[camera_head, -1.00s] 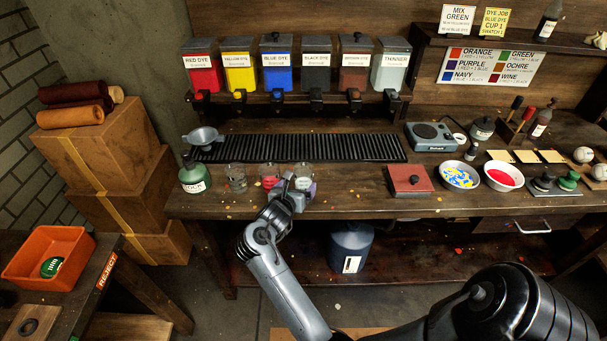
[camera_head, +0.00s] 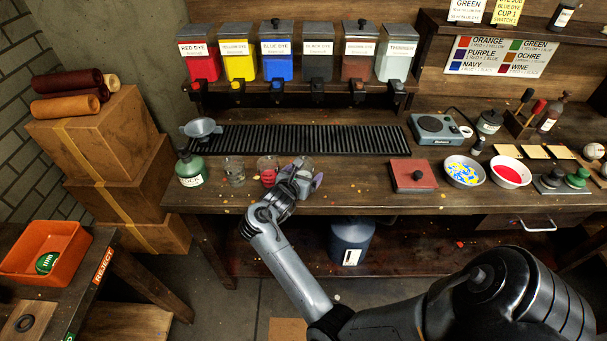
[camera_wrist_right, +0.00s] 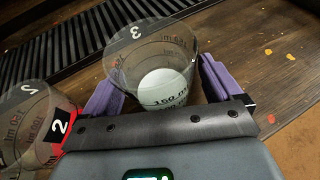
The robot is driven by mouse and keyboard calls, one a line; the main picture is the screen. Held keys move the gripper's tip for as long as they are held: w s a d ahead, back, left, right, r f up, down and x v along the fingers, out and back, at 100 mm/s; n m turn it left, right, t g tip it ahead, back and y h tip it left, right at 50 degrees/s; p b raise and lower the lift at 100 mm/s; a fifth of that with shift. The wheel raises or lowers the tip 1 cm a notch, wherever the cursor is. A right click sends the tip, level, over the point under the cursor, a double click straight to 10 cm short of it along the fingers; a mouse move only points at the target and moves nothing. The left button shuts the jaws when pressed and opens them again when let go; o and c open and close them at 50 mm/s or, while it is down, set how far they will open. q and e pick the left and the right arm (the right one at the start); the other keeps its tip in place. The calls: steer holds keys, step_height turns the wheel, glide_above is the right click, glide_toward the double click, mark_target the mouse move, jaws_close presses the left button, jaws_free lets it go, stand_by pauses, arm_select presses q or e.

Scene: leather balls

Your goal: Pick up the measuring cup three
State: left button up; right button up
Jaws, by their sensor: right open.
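Measuring cup three (camera_wrist_right: 140,52) is clear, with a "3" and millilitre marks; it stands between my right gripper's (camera_wrist_right: 160,88) two purple fingers in the wrist view. A pale round patch shows low in the cup. In the head view cup three (camera_head: 304,163) is the rightmost of three cups on the bench front, partly hidden by my right gripper (camera_head: 302,180). The fingers are open, one on each side of the cup; I cannot tell whether they touch it. My left gripper is not in view.
Cup two (camera_wrist_right: 22,118), with a red patch, stands close left of my right gripper. Cup one (camera_head: 234,171) and a green stock bottle (camera_head: 190,169) are further left. A black slatted rack (camera_head: 300,139) lies behind. A red-brown box (camera_head: 413,177) stands right, with clear bench between.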

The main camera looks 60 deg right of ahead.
steer(key=c, duration=1.1)
steer(key=shift+o, duration=0.2)
steer(key=shift+r, duration=0.2)
